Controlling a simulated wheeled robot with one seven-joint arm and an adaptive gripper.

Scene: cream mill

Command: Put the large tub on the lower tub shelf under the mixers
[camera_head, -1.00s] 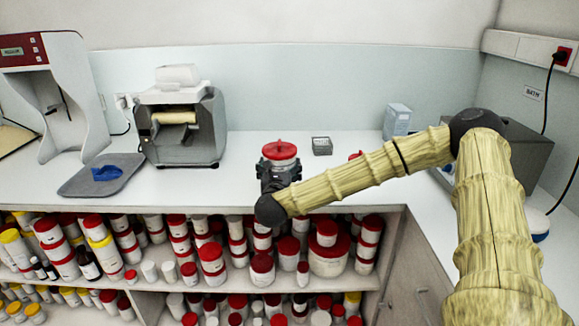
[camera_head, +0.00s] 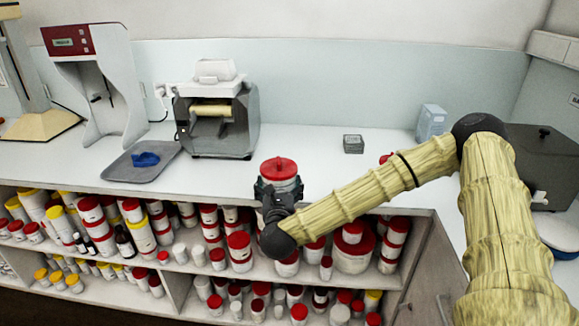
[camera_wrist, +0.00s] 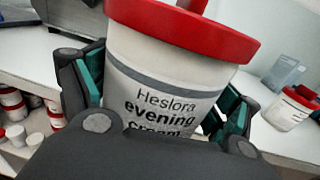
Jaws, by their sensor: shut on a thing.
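The large tub (camera_head: 279,171) is white with a red lid and knob. In the wrist view the tub (camera_wrist: 165,80) reads "Heslora evening cream". My gripper (camera_head: 277,192) is shut on its sides, teal pads against the wall. It holds the tub roughly upright near the counter's front edge; I cannot tell whether its base clears the surface. Below the counter, an upper shelf (camera_head: 190,262) and a lower shelf (camera_head: 190,312) hold many tubs. The machine with a red panel (camera_head: 100,80) stands at the left on the counter. The lower shelf's far left is partly cut off.
The counter (camera_head: 330,165) is mostly clear around the tub. A roller machine (camera_head: 215,115), a grey tray (camera_head: 140,165) with a blue cloth, a small dark box (camera_head: 353,144) and a pale blue carton (camera_head: 431,121) stand on it. A red-lidded tub (camera_wrist: 290,105) is at the wrist view's right. Both shelves are crowded.

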